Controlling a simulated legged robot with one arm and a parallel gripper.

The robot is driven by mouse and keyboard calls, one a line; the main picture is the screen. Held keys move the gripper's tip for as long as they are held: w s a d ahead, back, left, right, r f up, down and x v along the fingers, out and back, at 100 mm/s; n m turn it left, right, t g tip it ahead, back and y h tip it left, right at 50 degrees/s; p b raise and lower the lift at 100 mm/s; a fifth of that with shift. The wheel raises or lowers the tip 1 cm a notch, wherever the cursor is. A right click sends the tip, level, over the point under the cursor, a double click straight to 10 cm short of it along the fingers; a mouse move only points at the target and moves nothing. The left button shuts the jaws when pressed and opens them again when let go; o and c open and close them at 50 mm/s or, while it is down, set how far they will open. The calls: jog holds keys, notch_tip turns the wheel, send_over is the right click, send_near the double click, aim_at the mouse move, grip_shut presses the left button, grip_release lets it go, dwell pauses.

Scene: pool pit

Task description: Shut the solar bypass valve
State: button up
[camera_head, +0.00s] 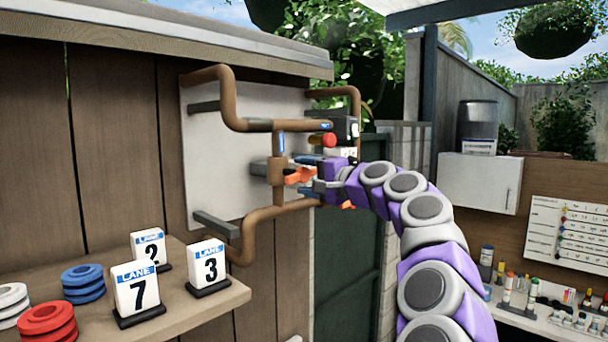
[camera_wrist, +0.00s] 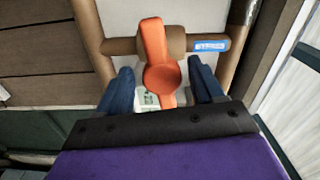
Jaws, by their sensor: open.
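A valve with an orange lever handle (camera_head: 298,176) sits on brown pipework in front of a pale wall panel. In the wrist view the orange handle (camera_wrist: 162,76) lies across its brown pipe (camera_wrist: 122,46), with a round orange hub. A blue and white label (camera_wrist: 210,45) is on that pipe; I cannot read its words. My gripper (camera_head: 310,174) is at this valve. In the wrist view my gripper (camera_wrist: 162,86) is open, with one blue finger on each side of the handle. Gaps show between fingers and handle. The gripper partly hides the valve in the head view.
A red knob (camera_head: 328,139) and a dark box (camera_head: 346,128) are just above my gripper. Pipes (camera_head: 226,100) bend around the pale panel (camera_head: 205,150). A shelf (camera_head: 190,305) with lane markers (camera_head: 136,288) and colored discs (camera_head: 48,320) is at lower left. A cluttered bench is at right.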

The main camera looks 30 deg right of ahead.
jog(key=shift+w+a, duration=0.2)
jog(key=shift+w, duration=0.15)
jog(key=shift+c, duration=0.5)
jog(key=c, duration=0.9)
jog(key=shift+c, duration=0.2)
jog(key=shift+m+p, duration=0.3)
jog(key=shift+p, duration=0.25)
jog(key=shift+r+m+p, duration=0.1)
jog(key=shift+m+p, duration=0.3)
jog(key=shift+p, duration=0.35)
jog(key=shift+f, duration=0.25)
